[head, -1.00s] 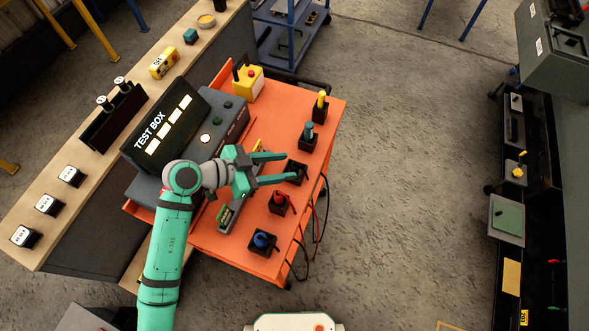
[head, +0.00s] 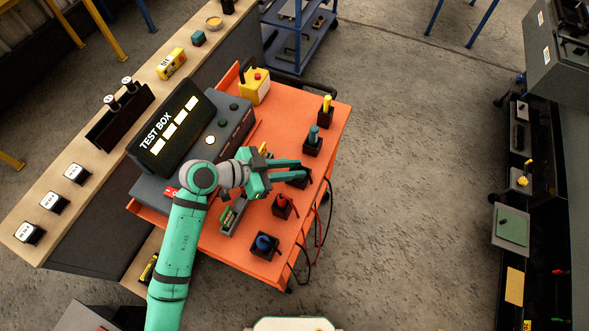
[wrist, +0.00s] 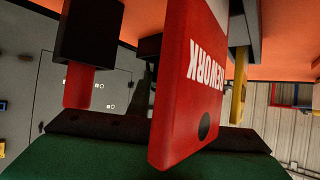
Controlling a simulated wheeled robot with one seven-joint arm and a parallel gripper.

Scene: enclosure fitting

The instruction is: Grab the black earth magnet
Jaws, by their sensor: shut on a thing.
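The black earth magnet (head: 299,182) sits in its dark block on the orange cart, in the row along the right edge, between the teal and red ones. My gripper (head: 299,169) reaches over it from the left. Its two green fingers are close together at the magnet and shut on it. The fingers cover much of the magnet, so the exact grip is hidden. In the wrist view, a red panel with white lettering (wrist: 187,85) fills the middle and hides most of what lies behind it.
On the same edge stand a yellow magnet (head: 327,104), a teal one (head: 313,134), a red one (head: 282,203) and a blue one (head: 264,243). The test box (head: 165,125) stands left of my gripper. Cables hang off the right edge. The floor to the right is clear.

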